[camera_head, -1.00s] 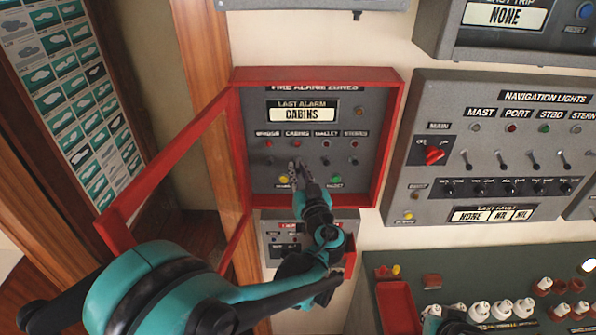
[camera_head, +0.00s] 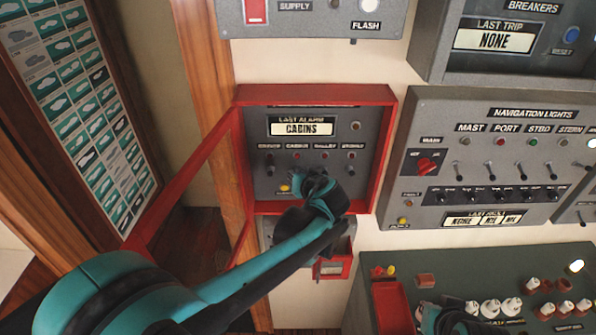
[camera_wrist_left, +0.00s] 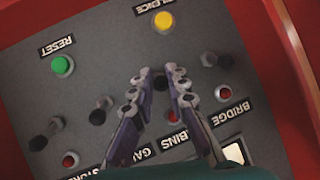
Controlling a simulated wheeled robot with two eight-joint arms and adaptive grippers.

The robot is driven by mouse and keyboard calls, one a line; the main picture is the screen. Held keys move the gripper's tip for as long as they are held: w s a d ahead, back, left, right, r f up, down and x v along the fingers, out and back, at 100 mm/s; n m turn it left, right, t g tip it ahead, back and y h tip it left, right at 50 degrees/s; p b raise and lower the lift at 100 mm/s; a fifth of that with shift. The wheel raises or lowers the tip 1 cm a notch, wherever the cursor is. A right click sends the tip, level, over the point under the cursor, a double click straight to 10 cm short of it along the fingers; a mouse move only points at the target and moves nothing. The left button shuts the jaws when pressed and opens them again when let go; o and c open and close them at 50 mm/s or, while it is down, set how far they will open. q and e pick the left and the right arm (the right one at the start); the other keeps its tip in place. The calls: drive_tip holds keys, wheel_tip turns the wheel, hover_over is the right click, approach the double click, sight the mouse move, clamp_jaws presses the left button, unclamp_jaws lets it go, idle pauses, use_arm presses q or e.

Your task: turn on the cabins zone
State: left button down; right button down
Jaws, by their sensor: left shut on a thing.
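The open red-framed fire alarm panel (camera_head: 388,150) shows "CABINS" on its last-alarm display (camera_head: 301,129). My left gripper (camera_wrist_left: 161,78) is shut on the cabins switch (camera_wrist_left: 161,84), whose dark tip shows between the fingertips. The bridge switch (camera_wrist_left: 216,60) is on one side of the fingers and the galley switch (camera_wrist_left: 100,111) on the other. The cabins lamp (camera_head: 297,156) looks red; I cannot tell if it is lit. My right gripper (camera_head: 448,316) shows partly at the bottom of the head view.
The yellow silence button (camera_wrist_left: 164,21) and green reset button (camera_wrist_left: 62,65) are close to the fingers. The red glazed door (camera_head: 190,185) hangs open at left. The navigation lights panel (camera_head: 500,160) is to the right, with bare wall between.

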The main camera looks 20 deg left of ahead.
use_arm(q)
drive_tip(key=shift+w+r+g+h+p, duration=0.1)
drive_tip(key=shift+r+g+h+p, duration=0.3)
drive_tip(key=shift+g+p, duration=0.3)
drive_tip(key=c, duration=1.5)
unclamp_jaws()
drive_tip(key=shift+o, duration=0.2)
drive_tip(key=v, duration=1.2)
drive_tip(key=shift+w+a+r, duration=0.1)
